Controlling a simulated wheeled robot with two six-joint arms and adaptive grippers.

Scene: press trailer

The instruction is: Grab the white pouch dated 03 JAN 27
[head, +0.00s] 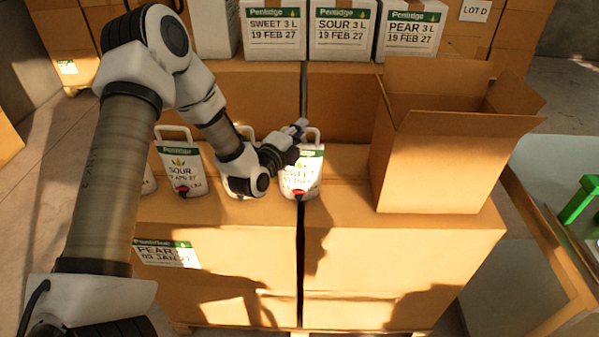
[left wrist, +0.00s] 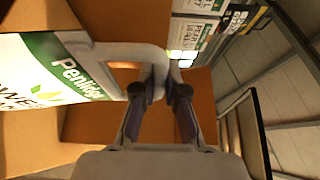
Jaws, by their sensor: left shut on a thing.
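A white pouch (head: 301,172) labelled SWEET, with a green Pentridge band and a red and black tap, stands upright on the front cartons. Its date line is small and blurred. My left gripper (head: 299,131) is at the pouch's top. In the left wrist view the fingers (left wrist: 161,88) are shut on its pale loop handle (left wrist: 125,52), and the pouch's printed face (left wrist: 50,75) shows at left. A SOUR pouch (head: 182,168) stands further left. Another pouch (head: 236,187) is mostly hidden behind my left arm. My right gripper is not in view.
An open, empty-looking cardboard box (head: 435,165) stands close to the right of the held pouch. A carton front (head: 215,265) carries a PEAR 03 JAN label. White SWEET, SOUR and PEAR boxes (head: 343,28) dated 19 FEB 27 stand behind. A green object (head: 578,200) is at far right.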

